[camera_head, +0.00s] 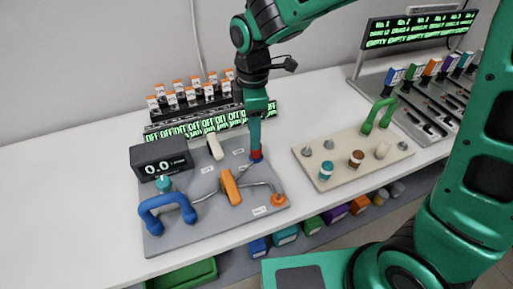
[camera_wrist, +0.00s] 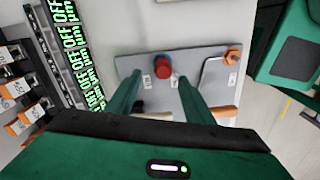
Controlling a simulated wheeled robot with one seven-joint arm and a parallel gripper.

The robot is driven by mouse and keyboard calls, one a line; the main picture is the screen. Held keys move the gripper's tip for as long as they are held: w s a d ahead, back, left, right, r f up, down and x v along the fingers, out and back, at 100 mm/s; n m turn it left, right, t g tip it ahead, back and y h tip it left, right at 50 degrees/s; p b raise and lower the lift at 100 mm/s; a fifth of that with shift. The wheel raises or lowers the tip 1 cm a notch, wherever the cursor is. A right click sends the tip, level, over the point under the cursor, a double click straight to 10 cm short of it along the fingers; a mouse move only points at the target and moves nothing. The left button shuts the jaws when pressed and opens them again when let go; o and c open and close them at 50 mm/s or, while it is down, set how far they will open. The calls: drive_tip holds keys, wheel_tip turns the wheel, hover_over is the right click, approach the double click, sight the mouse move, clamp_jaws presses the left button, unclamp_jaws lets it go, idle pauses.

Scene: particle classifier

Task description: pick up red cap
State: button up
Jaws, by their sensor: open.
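The red cap (camera_wrist: 164,67) sits on a blue fitting at the edge of the grey board (camera_wrist: 130,64) in the wrist view. In the head view the red cap (camera_head: 257,154) shows at the end of my gripper (camera_head: 255,146), partly hidden by it. My gripper (camera_wrist: 157,76) is open and points down. In the wrist view its two green fingers stand to either side of the cap, with visible space between; I cannot tell whether the tips reach its height.
The grey board also holds a display reading 0.0 (camera_head: 161,157), a blue handle (camera_head: 167,211), an orange handle (camera_head: 231,187) and an orange knob (camera_head: 278,200). A beige board (camera_head: 340,173) with caps and a green handle stands right. Racked vials (camera_head: 190,95) stand behind. The left table is clear.

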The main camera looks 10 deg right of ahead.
drive_tip(key=shift+s+d+f, duration=0.1)
drive_tip(key=shift+d+f, duration=0.05)
drive_tip(key=shift+f, duration=1.2)
drive_tip(key=shift+s+d+f, duration=0.1)
drive_tip(key=shift+f, duration=1.25)
drive_tip(key=c, duration=1.1)
